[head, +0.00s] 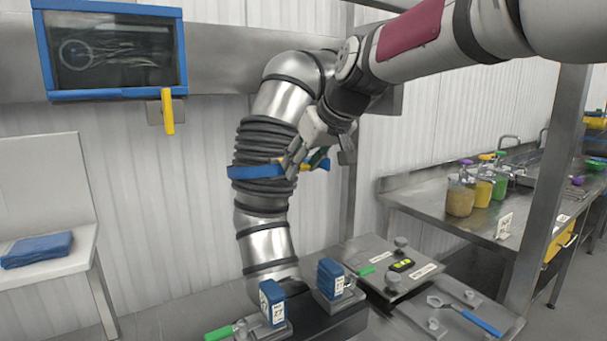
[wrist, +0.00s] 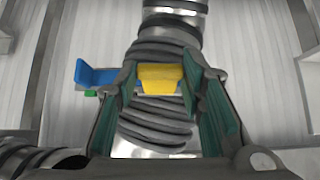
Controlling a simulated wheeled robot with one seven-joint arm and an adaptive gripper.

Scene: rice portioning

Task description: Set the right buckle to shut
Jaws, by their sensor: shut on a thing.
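A blue band (head: 256,172) wraps around the ribbed grey sleeve of a metal duct (head: 264,142). My gripper (head: 297,160) is at the right side of this sleeve, level with the band. In the wrist view my gripper (wrist: 160,88) has its green-padded fingers on both sides of a yellow buckle piece (wrist: 160,76) with blue below it, and is shut on it. A blue lever (wrist: 97,75) with a bit of green under it sticks out to the left of the fingers. In the head view my fingers partly hide the buckle, so its exact position is unclear.
Two blue blocks with labels (head: 331,277) stand on a dark base below the duct. A steel counter (head: 440,206) at right holds several colored containers. A blue-framed panel (head: 112,92) hangs at upper left. A white bench (head: 60,275) with folded blue cloth stands at left.

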